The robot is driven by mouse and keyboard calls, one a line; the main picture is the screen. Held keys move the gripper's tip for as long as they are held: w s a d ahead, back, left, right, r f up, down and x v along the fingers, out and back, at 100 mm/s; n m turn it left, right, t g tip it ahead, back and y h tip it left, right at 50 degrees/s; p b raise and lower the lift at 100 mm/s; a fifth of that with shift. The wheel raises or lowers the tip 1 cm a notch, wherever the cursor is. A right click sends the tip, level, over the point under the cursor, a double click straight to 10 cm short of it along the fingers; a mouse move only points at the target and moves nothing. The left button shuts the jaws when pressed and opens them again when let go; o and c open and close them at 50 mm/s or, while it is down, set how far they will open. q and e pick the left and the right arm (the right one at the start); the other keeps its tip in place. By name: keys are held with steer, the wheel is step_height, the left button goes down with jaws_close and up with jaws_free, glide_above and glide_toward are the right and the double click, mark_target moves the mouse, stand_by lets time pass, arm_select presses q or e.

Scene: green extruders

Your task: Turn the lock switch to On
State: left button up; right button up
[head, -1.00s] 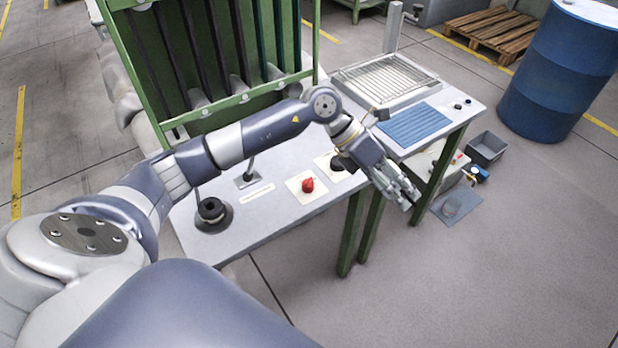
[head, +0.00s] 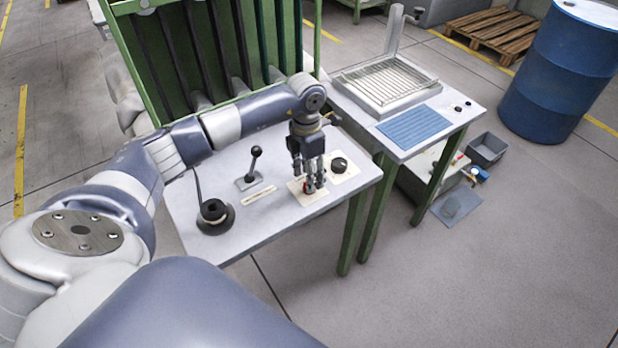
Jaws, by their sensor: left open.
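A small red knob (head: 307,187) sits on a cream plate (head: 302,198) on the grey table top. My left gripper (head: 313,184) points straight down over it, with its open fingers close around the knob. The fingers hide most of the red knob, and I cannot tell whether they touch it. A black round knob (head: 339,163) sits on a second cream plate just to the right. Labels on the plates are too small to read, so I cannot tell which knob is the lock switch. My right gripper is not in view.
A black lever (head: 254,160) stands upright left of the gripper, and a round black socket (head: 213,213) is farther left on the grey table (head: 275,219). A green rack (head: 222,105) rises behind. A second table with a blue mat (head: 415,127) stands at right.

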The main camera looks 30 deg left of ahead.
arm_select(q)
steer(key=shift+d+f, duration=0.1)
steer(key=shift+f, duration=1.3)
steer(key=c, duration=1.1)
steer(key=shift+n, duration=0.3)
steer(key=n, duration=0.5)
steer(key=shift+r, duration=0.1)
steer(key=n+p, duration=0.1)
steer(key=n, duration=0.5)
steer(key=shift+t, duration=0.3)
steer(key=shift+n, duration=0.3)
